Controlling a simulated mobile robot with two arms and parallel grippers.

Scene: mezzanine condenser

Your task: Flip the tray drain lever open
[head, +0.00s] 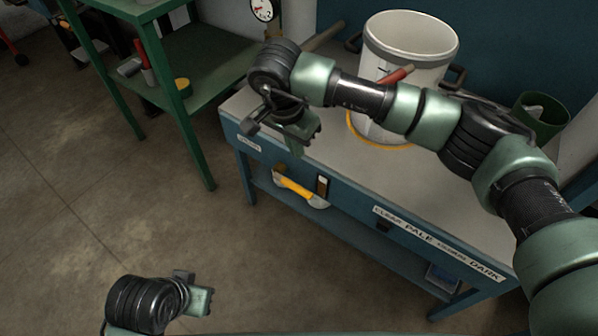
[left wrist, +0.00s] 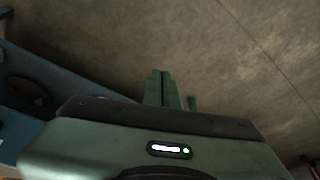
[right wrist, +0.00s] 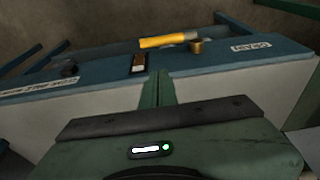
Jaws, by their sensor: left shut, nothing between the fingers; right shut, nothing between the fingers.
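The drain lever (head: 292,187) has a yellow handle and sits at the front edge of the blue-framed bench. In the right wrist view the handle (right wrist: 163,41) points left from a brass fitting (right wrist: 196,47), roughly along the edge, beside a label reading DRAIN (right wrist: 250,47). My right gripper (head: 297,150) is shut and empty above the bench's front edge, near the lever; its fingertips (right wrist: 158,76) appear apart from the handle. My left gripper (head: 208,302) is shut and empty, low over the floor at the bottom left; its fingers also show in the left wrist view (left wrist: 162,75).
A large white pot (head: 405,45) stands on the bench top (head: 345,165), behind my right arm. A green container (head: 540,115) is at the right. A strip reading CLEAR, PALE, DARK (head: 435,243) runs along the front. A green shelf unit (head: 215,78) stands left; the floor between is clear.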

